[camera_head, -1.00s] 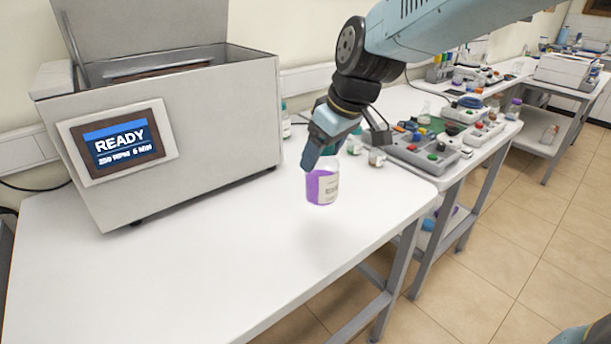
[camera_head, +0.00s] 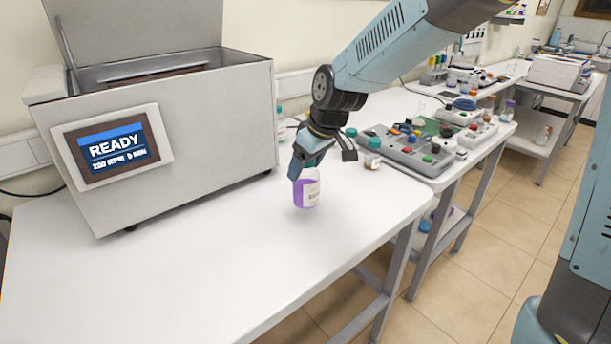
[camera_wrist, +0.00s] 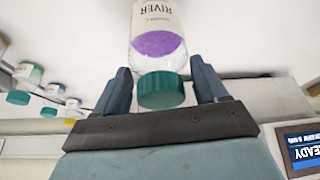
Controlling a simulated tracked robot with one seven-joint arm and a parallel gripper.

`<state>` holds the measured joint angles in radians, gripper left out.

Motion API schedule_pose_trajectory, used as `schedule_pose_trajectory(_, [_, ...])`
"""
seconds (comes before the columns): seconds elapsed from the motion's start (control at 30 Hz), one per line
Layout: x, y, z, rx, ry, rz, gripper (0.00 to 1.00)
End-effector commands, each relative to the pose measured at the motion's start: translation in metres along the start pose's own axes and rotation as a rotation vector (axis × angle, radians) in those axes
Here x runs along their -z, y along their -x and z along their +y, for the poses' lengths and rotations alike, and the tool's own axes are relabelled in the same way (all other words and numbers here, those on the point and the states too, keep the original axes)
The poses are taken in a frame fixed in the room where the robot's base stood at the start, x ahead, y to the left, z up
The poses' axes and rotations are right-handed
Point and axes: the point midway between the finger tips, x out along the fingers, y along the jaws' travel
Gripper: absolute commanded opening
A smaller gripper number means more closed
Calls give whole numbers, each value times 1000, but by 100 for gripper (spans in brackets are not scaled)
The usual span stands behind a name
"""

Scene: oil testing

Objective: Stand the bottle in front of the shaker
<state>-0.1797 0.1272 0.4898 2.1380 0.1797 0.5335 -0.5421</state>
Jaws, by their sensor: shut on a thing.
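The shaker (camera_head: 215,135) is a grey box with a raised lid and a screen reading READY (camera_head: 118,148). It stands on the white table to the left of the bottle.
The white table (camera_head: 200,270) is bare in front of the shaker. Small bottles with green caps (camera_head: 280,120) stand behind my gripper, beside the shaker. A grey tray with coloured knobs (camera_head: 410,150) lies to the right. The table's front edge is right of the bottle.

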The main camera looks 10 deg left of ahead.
Motion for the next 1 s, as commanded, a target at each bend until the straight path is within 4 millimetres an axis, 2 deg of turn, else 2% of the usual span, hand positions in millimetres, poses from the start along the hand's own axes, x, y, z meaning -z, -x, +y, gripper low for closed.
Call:
schedule_pose_trajectory(0.3, [-10, -32, 2, 1, 0, -1, 0])
schedule_pose_trajectory(0.67, [-11, -35, 1, 1, 1, 0, 0])
schedule_pose_trajectory(0.7, [-11, -35, 1, 1, 1, -1, 76])
schedule_pose_trajectory(0.93, [-11, -34, 1, 1, 1, -1, 98])
schedule_pose_trajectory(1.0, [-11, -34, 1, 1, 1, -1, 98])
